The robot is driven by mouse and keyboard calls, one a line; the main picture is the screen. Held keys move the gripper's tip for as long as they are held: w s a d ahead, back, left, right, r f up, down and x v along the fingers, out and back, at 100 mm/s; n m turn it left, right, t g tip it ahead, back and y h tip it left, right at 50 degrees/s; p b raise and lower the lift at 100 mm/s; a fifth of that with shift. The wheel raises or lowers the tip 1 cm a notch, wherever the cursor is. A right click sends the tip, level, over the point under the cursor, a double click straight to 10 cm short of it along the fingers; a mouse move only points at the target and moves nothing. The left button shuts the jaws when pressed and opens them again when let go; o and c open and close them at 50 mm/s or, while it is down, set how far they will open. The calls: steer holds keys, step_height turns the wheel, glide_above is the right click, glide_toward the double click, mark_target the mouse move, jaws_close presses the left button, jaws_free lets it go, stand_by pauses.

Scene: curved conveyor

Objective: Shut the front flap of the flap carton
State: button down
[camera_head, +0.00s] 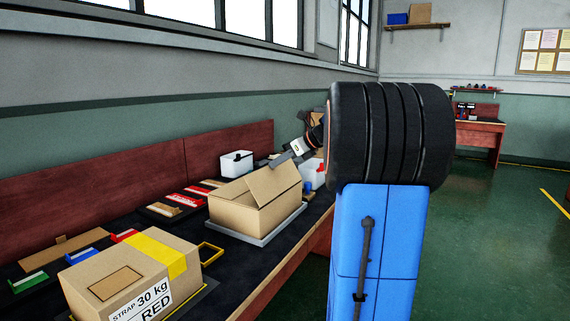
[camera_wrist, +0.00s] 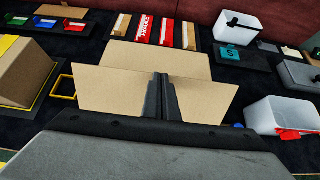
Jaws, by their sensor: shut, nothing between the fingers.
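The flap carton (camera_head: 240,215) is a tan cardboard box on a grey tray in the middle of the bench. One flap (camera_head: 277,181) stands raised and tilted on its top. In the wrist view a wide tan flap (camera_wrist: 110,90) spans the middle, with another tan panel (camera_wrist: 150,62) behind it. My gripper (camera_head: 276,160) is shut and empty, at the raised flap's upper edge in the head view. In the wrist view its dark fingers (camera_wrist: 162,78) overlap the middle of the wide flap. I cannot tell whether they touch it. The carton's inside is hidden.
A strapped carton marked 30 kg RED (camera_head: 130,280) stands at the near left. A yellow frame (camera_head: 210,254) lies between the cartons. White bins (camera_head: 237,163) (camera_wrist: 275,115) and small coloured items stand around. A red back panel (camera_head: 90,220) lines the bench.

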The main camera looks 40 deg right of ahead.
steer(key=w+a+f+g+h, duration=0.2)
steer(key=w+f+g, duration=0.3)
steer(key=g, duration=0.3)
steer(key=shift+w+a+f+h, duration=0.2)
steer(key=shift+w+f+h, duration=0.25)
steer(key=shift+w, duration=0.35)
steer(key=shift+r, duration=0.15)
